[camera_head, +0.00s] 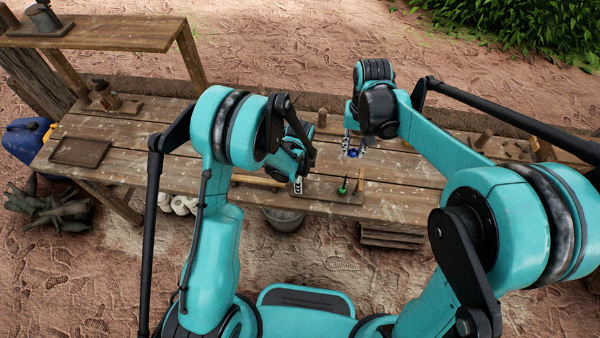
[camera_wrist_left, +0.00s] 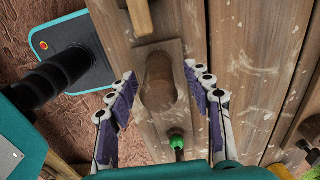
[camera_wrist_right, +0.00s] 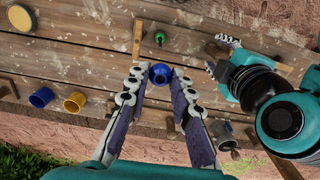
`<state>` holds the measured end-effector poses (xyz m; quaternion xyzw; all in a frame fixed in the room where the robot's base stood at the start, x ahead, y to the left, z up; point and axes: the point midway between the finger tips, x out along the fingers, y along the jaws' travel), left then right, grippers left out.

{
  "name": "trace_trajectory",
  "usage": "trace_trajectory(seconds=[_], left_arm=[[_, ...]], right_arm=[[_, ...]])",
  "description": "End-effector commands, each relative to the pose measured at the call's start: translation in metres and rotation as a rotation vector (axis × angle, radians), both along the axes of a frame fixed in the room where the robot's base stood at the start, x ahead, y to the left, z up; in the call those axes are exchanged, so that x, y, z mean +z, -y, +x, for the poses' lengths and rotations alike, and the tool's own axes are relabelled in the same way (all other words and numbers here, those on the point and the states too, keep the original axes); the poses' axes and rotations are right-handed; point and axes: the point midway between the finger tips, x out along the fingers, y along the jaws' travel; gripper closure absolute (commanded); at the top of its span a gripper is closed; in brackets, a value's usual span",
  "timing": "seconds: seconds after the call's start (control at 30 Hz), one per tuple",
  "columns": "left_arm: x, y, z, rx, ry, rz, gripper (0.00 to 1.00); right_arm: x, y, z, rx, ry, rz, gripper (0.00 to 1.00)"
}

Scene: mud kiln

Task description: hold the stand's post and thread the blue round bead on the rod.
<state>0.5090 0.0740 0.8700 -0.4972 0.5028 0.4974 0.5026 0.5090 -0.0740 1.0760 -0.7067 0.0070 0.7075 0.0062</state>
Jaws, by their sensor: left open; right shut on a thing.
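The blue round bead (camera_wrist_right: 160,74) is pinched between the fingertips of my right gripper (camera_wrist_right: 158,78). In the head view this gripper (camera_head: 355,143) holds the bead (camera_head: 353,153) above the bench. The stand's wooden base (camera_head: 330,196) lies near the bench's front edge. A green piece (camera_head: 343,187) stands on it, seen also in the right wrist view (camera_wrist_right: 160,37). In the left wrist view a thick brown post (camera_wrist_left: 160,80) rises from the base between the spread fingers of my left gripper (camera_wrist_left: 160,85), apart from both.
A light wooden stick (camera_head: 361,178) stands right of the green piece. A dark tray (camera_head: 80,151) lies at the left.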

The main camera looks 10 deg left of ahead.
Motion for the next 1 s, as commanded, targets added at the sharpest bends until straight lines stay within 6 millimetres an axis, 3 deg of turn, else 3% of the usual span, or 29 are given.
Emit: trace_trajectory(seconds=[0.33, 0.37, 0.53, 1.0], left_arm=[[-0.0049, -0.0001, -0.0003, 0.000, 0.000, 0.000, 0.49], [-0.0048, -0.0001, -0.0003, 0.000, 0.000, 0.000, 0.54], [-0.0047, 0.0000, -0.0002, 0.000, 0.000, 0.000, 0.99], [-0.0045, 0.0000, -0.0002, 0.001, 0.000, 0.000, 1.00]], right_arm=[[0.0001, 0.0000, 0.0000, 0.000, 0.000, 0.000, 0.92], [0.0001, 0.0000, 0.0000, 0.000, 0.000, 0.000, 0.92], [0.0001, 0.0000, 0.0000, 0.000, 0.000, 0.000, 0.92], [0.0001, 0.0000, 0.0000, 0.000, 0.000, 0.000, 0.92]])
